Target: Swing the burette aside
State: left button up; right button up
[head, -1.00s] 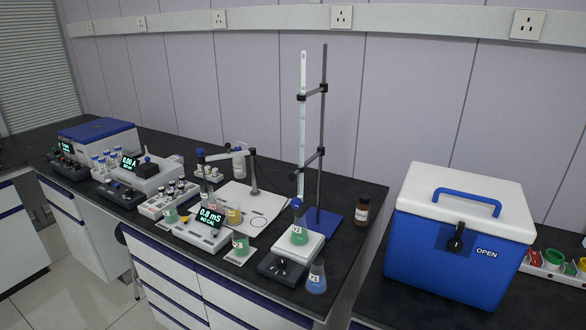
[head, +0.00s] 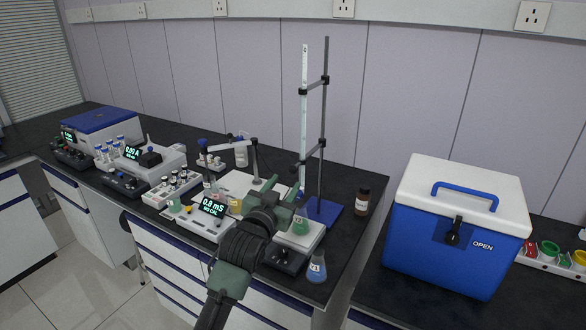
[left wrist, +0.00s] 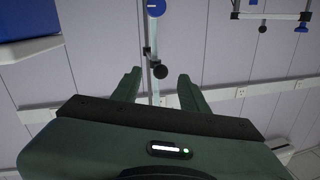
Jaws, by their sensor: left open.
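The burette (head: 303,112) is a thin clear upright tube in the head view. Black clamps hold it to the dark rod (head: 323,112) of a stand with a blue base (head: 324,211). A hotplate-like unit (head: 299,243) with a flask of green liquid (head: 300,226) stands below it. My left gripper (head: 284,203) is in front of the burette's lower part, open and empty. In the left wrist view, which looks upside down, the open fingers (left wrist: 158,84) point toward a black knob (left wrist: 160,72) near the burette (left wrist: 153,34); contact is not visible. My right gripper is out of view.
A flask of blue liquid (head: 316,267) stands at the bench's front corner. A brown bottle (head: 362,201) is right of the stand. A meter (head: 209,212) and vial rack (head: 172,188) are left. A blue cooler box (head: 448,250) stands on the right bench.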

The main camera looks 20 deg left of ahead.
aim_at(291, 172)
pick_arm(q)
jog(key=w, duration=0.2)
jog(key=w+p, duration=0.1)
jog(key=w, duration=0.2)
jog(key=w+a+p, duration=0.1)
jog(key=w, duration=0.1)
jog(key=shift+w+r, duration=0.35)
jog(key=shift+r, duration=0.05)
grip_shut()
jog(key=shift+f, duration=0.1)
dwell(1.0)
